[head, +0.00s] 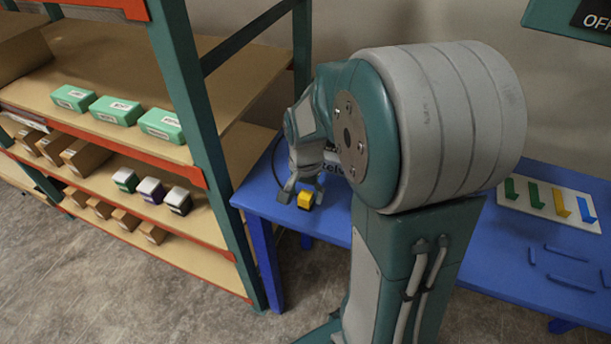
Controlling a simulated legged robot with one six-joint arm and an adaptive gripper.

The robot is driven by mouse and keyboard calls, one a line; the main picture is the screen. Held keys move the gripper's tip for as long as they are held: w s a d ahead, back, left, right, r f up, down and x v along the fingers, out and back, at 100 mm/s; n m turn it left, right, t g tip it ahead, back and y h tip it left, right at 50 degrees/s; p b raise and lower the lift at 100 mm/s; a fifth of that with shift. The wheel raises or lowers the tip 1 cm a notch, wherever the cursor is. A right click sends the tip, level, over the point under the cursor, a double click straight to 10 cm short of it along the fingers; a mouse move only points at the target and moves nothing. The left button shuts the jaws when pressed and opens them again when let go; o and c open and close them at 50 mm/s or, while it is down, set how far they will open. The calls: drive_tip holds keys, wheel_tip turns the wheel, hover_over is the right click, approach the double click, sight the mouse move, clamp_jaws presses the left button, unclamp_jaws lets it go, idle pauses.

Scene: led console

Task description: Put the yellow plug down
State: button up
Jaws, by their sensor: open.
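The yellow plug (305,198) is a small yellow block with a dark lower part, near the front left edge of the blue table (262,200). My gripper (303,190) points down over the table's left end, with its fingers spread open around or just above the plug. I cannot tell whether a finger touches the plug, or whether its underside rests fully on the table. My arm hides the middle of the table.
A white board (548,203) with green, yellow and blue upright pieces lies on the table's right side. Blue outlined shapes (570,254) are in front of it. A shelf rack (185,90) with green boxes (117,110) and cartons stands close on the left.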

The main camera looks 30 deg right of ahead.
sight(306, 194)
wheel_tip(306, 194, up, 10)
drive_tip(key=s+a+r+n+t, duration=0.2)
drive_tip(key=s+a+n, duration=0.3)
drive_tip(key=s, duration=0.1)
drive_tip(key=s+a+r+n+t, duration=0.3)
drive_tip(key=s+a+n, duration=0.1)
drive_tip(key=s+n, duration=0.1)
drive_tip(key=shift+s+a+r+t, duration=0.25)
drive_tip(key=shift+s+a+t, duration=0.1)
drive_tip(key=shift+s, duration=0.55)
drive_tip(key=shift+d, duration=0.1)
